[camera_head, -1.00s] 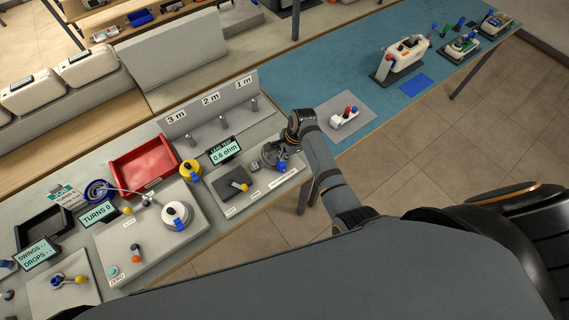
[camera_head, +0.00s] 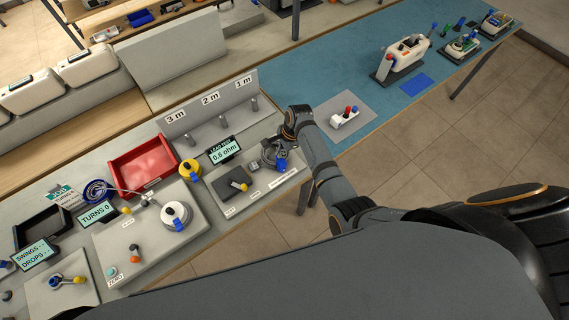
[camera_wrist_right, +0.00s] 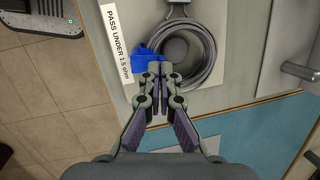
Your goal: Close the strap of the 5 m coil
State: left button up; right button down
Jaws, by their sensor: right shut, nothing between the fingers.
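A grey cable coil (camera_head: 267,155) lies at the right end of the grey bench; it shows larger in the right wrist view (camera_wrist_right: 208,62). A blue strap piece (camera_head: 281,165) sits at the coil's edge; in the right wrist view (camera_wrist_right: 147,62) it is at the ring's left side. I cannot read a length on this coil. My right gripper (camera_head: 286,138) is above the coil; in the wrist view its fingertips (camera_wrist_right: 161,82) are together, just below the blue piece, and empty. Whether they touch it is unclear. My left gripper is out of view.
A "PASS UNDER 1.5 ohm" label (camera_wrist_right: 118,43) is beside the coil. A meter reading 0.6 ohm (camera_head: 224,151), a yellow reel (camera_head: 190,169), a white reel (camera_head: 173,211) and a red tray (camera_head: 113,172) stand to the left. A blue mat (camera_head: 340,65) lies beyond.

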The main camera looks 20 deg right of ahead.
jog(key=shift+w+f, duration=0.15)
jog(key=shift+w, duration=0.1)
jog(key=shift+r+p, duration=0.7)
jog(key=shift+r, duration=2.25)
